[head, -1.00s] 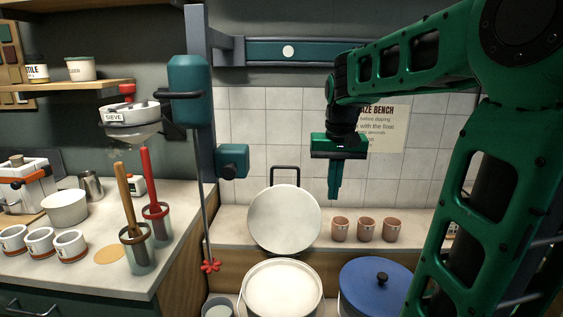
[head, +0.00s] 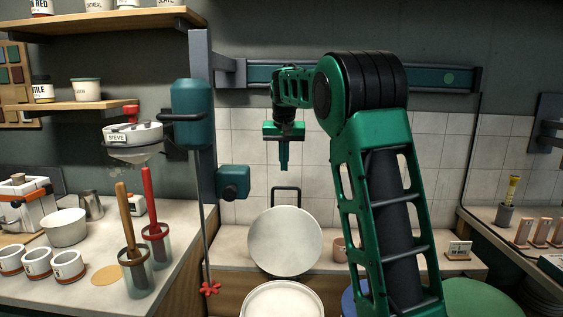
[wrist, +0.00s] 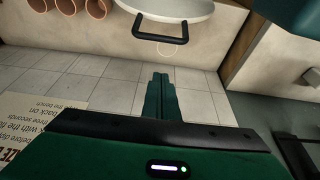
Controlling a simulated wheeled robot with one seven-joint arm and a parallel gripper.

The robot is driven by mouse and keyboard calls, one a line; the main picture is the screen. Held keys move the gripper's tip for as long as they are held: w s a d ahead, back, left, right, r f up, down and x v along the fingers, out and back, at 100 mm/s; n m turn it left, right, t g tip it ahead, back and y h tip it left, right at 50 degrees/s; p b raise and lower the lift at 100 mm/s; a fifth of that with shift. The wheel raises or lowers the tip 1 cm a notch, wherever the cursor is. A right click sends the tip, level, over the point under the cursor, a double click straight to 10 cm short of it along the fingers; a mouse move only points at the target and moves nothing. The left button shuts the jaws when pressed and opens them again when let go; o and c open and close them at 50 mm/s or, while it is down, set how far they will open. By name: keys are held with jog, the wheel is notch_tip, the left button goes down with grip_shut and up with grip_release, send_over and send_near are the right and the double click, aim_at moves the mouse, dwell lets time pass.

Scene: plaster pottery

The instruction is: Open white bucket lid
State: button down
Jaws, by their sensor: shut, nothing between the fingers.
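The white bucket (head: 283,302) stands low in the head view, cut off by the bottom edge. Its round white lid (head: 285,243) stands raised behind it, facing me, and the pale inside of the bucket shows. The lid's black handle (head: 286,190) sticks up at its top edge. My gripper (head: 284,167) is shut and empty, pointing down above the handle and apart from it. In the wrist view the shut fingers (wrist: 161,80) point toward the handle (wrist: 161,38) and the edge of the lid (wrist: 180,8), with a gap between.
A teal mixer (head: 191,112) with a thin shaft stands left of the lid. A brown cup (head: 339,250) is partly hidden by my arm; several cups show in the wrist view (wrist: 68,6). A blue lid (head: 349,299) is mostly hidden. A tiled wall (head: 245,140) lies behind.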

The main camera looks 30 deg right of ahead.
jog(key=shift+s+a+f, duration=0.2)
jog(key=shift+s+f, duration=0.1)
jog(key=shift+f, duration=0.6)
jog(key=shift+s+a+f, duration=0.2)
jog(key=shift+s+f, duration=0.1)
jog(key=shift+f, duration=0.6)
jog(key=shift+s+a+f, duration=0.2)
jog(key=shift+s+f, duration=0.1)
jog(key=shift+f, duration=0.6)
jog(key=s+a+t, duration=0.1)
jog(key=s+a, duration=0.3)
jog(key=s, duration=0.2)
jog(key=shift+r+h, duration=0.4)
jog(key=w+d, duration=0.2)
jog(key=w, duration=0.1)
jog(key=shift+w+d+r, duration=0.2)
jog(key=shift+r, duration=0.15)
jog(key=v, duration=1)
jog(key=shift+s+a+f, duration=0.15)
jog(key=shift+s+a, duration=0.2)
